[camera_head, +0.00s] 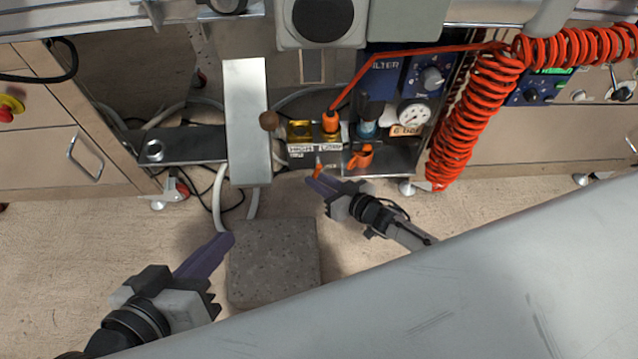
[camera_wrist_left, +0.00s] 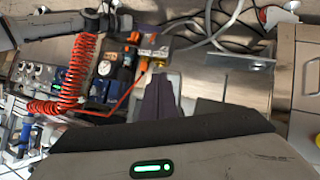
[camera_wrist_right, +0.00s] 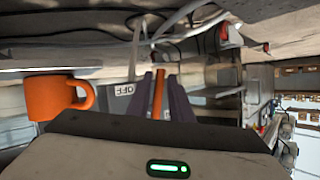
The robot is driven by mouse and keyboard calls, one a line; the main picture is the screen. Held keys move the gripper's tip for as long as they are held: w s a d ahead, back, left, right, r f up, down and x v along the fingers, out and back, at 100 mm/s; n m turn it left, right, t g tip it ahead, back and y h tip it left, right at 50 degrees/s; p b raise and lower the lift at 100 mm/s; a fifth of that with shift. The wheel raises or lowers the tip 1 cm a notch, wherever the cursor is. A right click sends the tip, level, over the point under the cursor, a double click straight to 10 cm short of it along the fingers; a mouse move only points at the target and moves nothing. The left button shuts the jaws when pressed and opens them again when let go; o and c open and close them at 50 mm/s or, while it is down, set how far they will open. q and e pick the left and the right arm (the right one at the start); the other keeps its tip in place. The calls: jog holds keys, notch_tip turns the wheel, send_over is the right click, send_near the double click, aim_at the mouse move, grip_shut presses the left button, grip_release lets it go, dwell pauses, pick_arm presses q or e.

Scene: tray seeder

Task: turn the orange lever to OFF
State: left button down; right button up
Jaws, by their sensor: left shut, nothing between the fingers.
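The orange lever (camera_wrist_right: 157,92) stands between the two purple fingers of my right gripper (camera_wrist_right: 161,94) in the right wrist view, with a narrow gap showing beside it. A white OFF label (camera_wrist_right: 124,89) lies just left of the fingers. In the head view the lever (camera_head: 318,166) is small, at the fingertips of my right gripper (camera_head: 312,182), below the panel's printed plate (camera_head: 312,150). Whether a finger touches the lever is hard to tell. My left gripper (camera_head: 228,240) is shut and empty, low at the left; its closed fingers also show in the left wrist view (camera_wrist_left: 160,90).
A red coiled hose (camera_head: 470,125) hangs at the right. A grey block (camera_head: 272,262) stands beside my left gripper. A metal plate (camera_head: 246,110) rises behind it.

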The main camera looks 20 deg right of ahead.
pick_arm(q)
jog(key=shift+r, duration=0.1)
pick_arm(e)
jog(key=shift+w, duration=0.1)
grip_shut()
pick_arm(q)
jog(key=a+f+p, duration=0.1)
jog(key=p, duration=0.1)
jog(key=a+f+g+y+p, duration=0.1)
jog(key=f+p, duration=0.1)
jog(key=shift+s+f+y, duration=0.1)
jog(key=shift+s+y, duration=0.1)
jog(key=shift+y, duration=0.1)
pick_arm(e)
jog(key=shift+s+d+n+g+h, duration=0.2)
jog(key=shift+d+n+g+h, duration=0.45)
jog(key=shift+h, duration=0.45)
jog(key=shift+a, duration=0.1)
grip_release()
jog(key=shift+r, duration=0.1)
